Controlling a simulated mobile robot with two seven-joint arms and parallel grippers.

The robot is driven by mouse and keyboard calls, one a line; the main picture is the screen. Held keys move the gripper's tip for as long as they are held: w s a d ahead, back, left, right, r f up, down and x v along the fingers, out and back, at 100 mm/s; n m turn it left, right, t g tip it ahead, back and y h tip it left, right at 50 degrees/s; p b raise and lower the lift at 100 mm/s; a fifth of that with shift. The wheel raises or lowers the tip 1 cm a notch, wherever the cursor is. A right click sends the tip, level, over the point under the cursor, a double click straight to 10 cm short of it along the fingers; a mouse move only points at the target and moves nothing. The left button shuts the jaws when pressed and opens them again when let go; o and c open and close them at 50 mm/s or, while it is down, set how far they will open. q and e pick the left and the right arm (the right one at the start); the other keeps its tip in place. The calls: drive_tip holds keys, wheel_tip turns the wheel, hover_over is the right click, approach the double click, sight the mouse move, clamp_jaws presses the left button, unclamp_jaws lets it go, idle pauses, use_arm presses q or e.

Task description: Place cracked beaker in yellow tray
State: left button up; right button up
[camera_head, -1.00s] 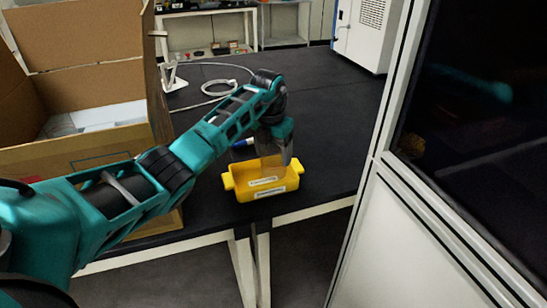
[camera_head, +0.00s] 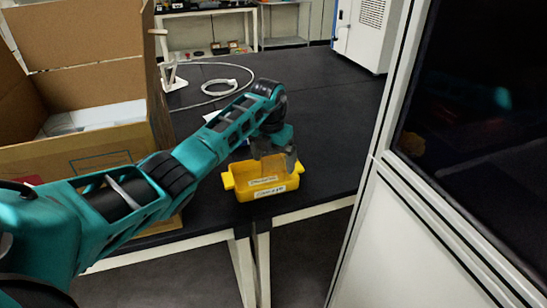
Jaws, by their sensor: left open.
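The yellow tray (camera_head: 229,181) stands on the black bench near its front edge, with white labels on its near side. My left gripper (camera_head: 276,160) reaches in from the left and hangs above the back of the tray, its fingers pointing down and apart. I cannot make out the cracked beaker clearly; the gripper and tray wall may hide it. My right gripper is not in view.
An open cardboard box (camera_head: 90,150) stands at the left. A white cable (camera_head: 220,88) lies coiled on the bench behind my arm. A white-framed cabinet with a dark window (camera_head: 470,130) closes off the right. The bench behind the tray is mostly clear.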

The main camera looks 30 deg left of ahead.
use_arm(q)
wheel_tip(320, 180, up, 12)
drive_tip(key=s, duration=0.2)
drive_tip(key=s+d+f+m+h, duration=0.1)
drive_tip(key=d+f+h, duration=0.25)
drive_tip(key=d, duration=0.35)
drive_tip(key=s+d+f+m+h, duration=0.1)
drive_tip(key=d+f+h, duration=0.25)
drive_tip(key=d, duration=0.35)
drive_tip(key=s+d+n+t+h, duration=0.65)
drive_tip(key=d+h, duration=0.25)
drive_tip(key=d, duration=0.3)
drive_tip(key=s+a+f+n+t+y, duration=0.3)
drive_tip(key=a+f+n+t+y, duration=0.15)
drive_tip(key=n, duration=0.65)
drive_tip(key=s+a+f+n+t+y, duration=0.35)
drive_tip(key=n+y, duration=0.25)
drive_tip(key=n, duration=0.4)
drive_tip(key=s+a+f+n+g+y, duration=0.2)
drive_tip(key=s+f+n+g, duration=0.3)
drive_tip(key=s+f+n, duration=0.3)
drive_tip(key=s+f+y+p, duration=0.1)
drive_tip(key=s+f, duration=0.1)
drive_tip(key=s, duration=0.1)
drive_tip(key=shift+a+f, duration=0.2)
drive_tip(key=shift+a, duration=0.15)
drive_tip(key=shift+y, duration=0.25)
drive_tip(key=shift+c, duration=0.4)
